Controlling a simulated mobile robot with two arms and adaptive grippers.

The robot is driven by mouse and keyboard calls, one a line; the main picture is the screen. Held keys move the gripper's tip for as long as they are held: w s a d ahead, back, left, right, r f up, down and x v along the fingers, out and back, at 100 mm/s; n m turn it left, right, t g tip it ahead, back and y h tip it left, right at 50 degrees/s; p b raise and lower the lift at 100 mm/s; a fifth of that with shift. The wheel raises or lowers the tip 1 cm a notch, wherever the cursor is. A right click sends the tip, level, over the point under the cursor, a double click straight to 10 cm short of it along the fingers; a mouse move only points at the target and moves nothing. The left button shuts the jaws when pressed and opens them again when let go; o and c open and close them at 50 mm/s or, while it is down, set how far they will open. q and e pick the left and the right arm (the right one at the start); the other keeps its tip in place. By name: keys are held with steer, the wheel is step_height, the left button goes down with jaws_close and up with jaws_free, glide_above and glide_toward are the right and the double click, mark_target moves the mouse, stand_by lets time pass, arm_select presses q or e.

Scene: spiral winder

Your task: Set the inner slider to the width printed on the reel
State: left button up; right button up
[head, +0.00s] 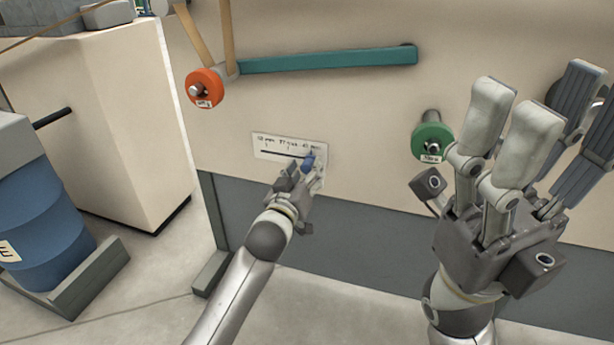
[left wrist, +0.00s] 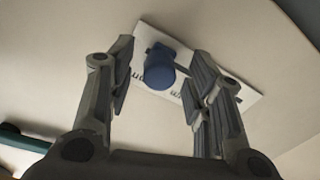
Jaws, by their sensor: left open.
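A white scale plate (head: 272,148) with printed mm marks and a dark slot is on the machine's cream panel. A blue slider knob (head: 308,161) sits towards the slot's right end. My left gripper (head: 300,174) is at the knob, covering part of the plate's lower right. In the left wrist view the blue knob (left wrist: 159,70) shows between the open fingers (left wrist: 165,62), with gaps on both sides. My right gripper (head: 545,115) is open and empty, fingers up, at the right. The orange reel (head: 204,88) and green reel (head: 433,137) carry small labels too small to read surely.
A teal bar (head: 330,60) runs across the upper panel. A blue drum (head: 45,225) stands at the left beside a cream cabinet (head: 115,120) with a black handle.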

arm_select(q)
steer(key=shift+x, duration=0.8)
jaws_close()
